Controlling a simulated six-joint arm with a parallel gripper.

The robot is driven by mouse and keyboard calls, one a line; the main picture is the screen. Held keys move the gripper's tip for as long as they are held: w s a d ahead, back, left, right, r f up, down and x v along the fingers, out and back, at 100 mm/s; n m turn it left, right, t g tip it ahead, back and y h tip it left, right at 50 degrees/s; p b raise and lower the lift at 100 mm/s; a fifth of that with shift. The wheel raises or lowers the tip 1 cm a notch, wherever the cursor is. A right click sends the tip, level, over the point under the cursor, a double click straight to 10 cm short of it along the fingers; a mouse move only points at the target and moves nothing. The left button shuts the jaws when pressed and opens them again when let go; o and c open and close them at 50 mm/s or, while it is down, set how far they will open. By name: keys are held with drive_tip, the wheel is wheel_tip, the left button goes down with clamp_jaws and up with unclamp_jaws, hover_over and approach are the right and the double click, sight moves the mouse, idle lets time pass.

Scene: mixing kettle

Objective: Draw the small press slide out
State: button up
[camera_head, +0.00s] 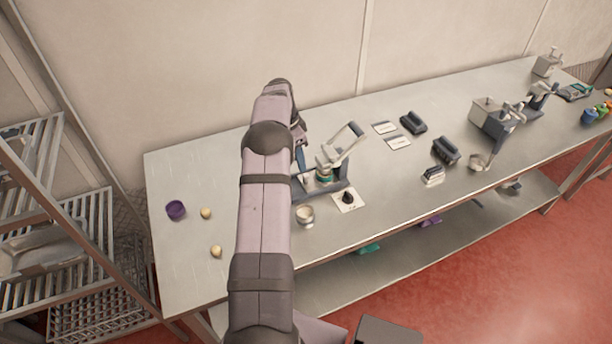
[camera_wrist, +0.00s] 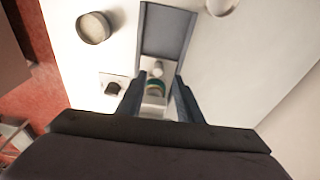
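The small press (camera_head: 325,172) stands on the steel table just right of my arm, with a pale body, a teal band, a raised lever handle and a blue-grey base. In the wrist view the press (camera_wrist: 156,88) shows between my fingers, with the dark base (camera_wrist: 166,32) beyond it. I cannot clearly tell the slide from the base. My gripper (camera_wrist: 159,80) is open, a finger on each side of the press's pale part; contact cannot be told. In the head view my arm hides most of the gripper and the left end of the press.
A metal cup (camera_head: 305,215) and a black knob on a white card (camera_head: 347,200) stand close in front of the press. A purple cup (camera_head: 176,210) and pale balls (camera_head: 216,251) lie left. Dark blocks (camera_head: 413,123) and white cards (camera_head: 398,143) lie right. The table's left end is mostly clear.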

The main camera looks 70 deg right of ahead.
sight(306, 175)
drive_tip(key=shift+s+d+f, duration=0.2)
drive_tip(key=shift+s+d, duration=0.15)
drive_tip(key=shift+s, duration=0.15)
drive_tip(key=shift+f, duration=0.1)
drive_tip(key=shift+s+d+f+b, duration=0.15)
drive_tip(key=shift+f+b, duration=0.55)
drive_tip(key=shift+f, duration=0.6)
drive_tip(key=shift+s+d+f+b, duration=0.2)
drive_tip(key=shift+f+b, duration=0.5)
drive_tip(key=shift+f, duration=0.55)
drive_tip(key=shift+s+d+f+b, duration=0.15)
drive_tip(key=shift+f+b, duration=0.55)
drive_tip(key=shift+f, duration=0.6)
drive_tip(key=shift+f+b, duration=0.2)
drive_tip(key=shift+b, duration=0.1)
drive_tip(key=c, duration=0.7)
